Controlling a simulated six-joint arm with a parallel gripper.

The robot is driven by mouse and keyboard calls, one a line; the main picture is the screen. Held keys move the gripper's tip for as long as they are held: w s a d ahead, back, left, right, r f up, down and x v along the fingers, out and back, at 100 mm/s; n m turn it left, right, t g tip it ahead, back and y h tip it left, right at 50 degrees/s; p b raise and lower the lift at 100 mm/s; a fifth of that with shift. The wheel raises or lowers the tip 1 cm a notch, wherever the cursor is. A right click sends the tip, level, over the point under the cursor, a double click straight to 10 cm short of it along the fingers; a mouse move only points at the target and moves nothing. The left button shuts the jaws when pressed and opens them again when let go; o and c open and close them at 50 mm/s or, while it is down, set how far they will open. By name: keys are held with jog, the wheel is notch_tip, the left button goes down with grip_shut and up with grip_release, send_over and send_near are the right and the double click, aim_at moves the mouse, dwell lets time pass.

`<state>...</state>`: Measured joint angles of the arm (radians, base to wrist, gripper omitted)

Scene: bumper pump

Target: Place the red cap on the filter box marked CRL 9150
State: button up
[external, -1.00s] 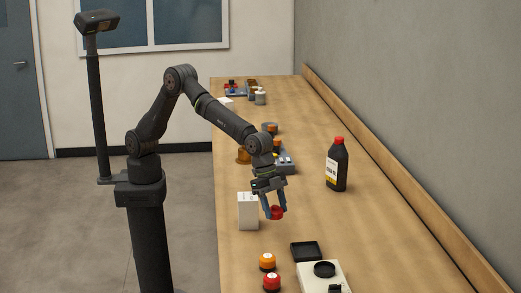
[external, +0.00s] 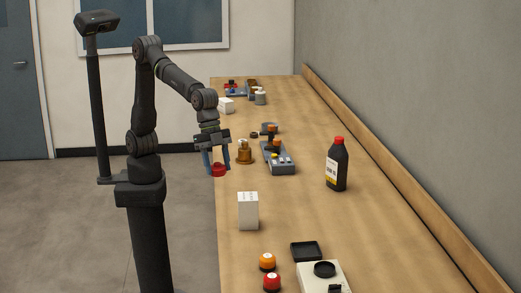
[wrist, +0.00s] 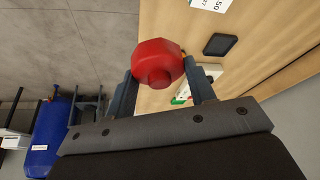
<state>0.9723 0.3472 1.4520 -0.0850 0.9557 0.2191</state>
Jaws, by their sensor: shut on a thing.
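My gripper (external: 218,170) is shut on the red cap (external: 219,169), held in the air near the left edge of the bench. In the wrist view the cap (wrist: 157,62) sits between the fingertips (wrist: 160,75). A white box (external: 248,211) with small dark print on top stands upright on the bench, nearer the camera and right of the cap. In the wrist view a white printed face (wrist: 208,4) ending in "50" is cut by the top edge.
An amber bottle (external: 244,151) stands close right of my gripper, with a grey pump unit (external: 279,158) beyond. A dark red-capped bottle (external: 337,165) stands farther right. Orange (external: 267,261) and red-orange (external: 272,281) jars and a black tray (external: 306,251) are at the front.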

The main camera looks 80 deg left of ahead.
jog(key=shift+s+a+r, duration=0.35)
jog(key=shift+s+a, duration=0.15)
jog(key=shift+s, duration=0.15)
send_over(250, 198)
jog(key=a, duration=0.1)
jog(key=f, duration=0.7)
jog(key=shift+s+a, duration=0.2)
jog(key=shift+s, duration=0.1)
jog(key=shift+f, duration=1.95)
jog(key=shift+f, duration=0.15)
jog(key=o, duration=1)
jog(key=shift+c, duration=0.2)
jog(key=shift+r, duration=0.2)
jog(key=v, duration=1.2)
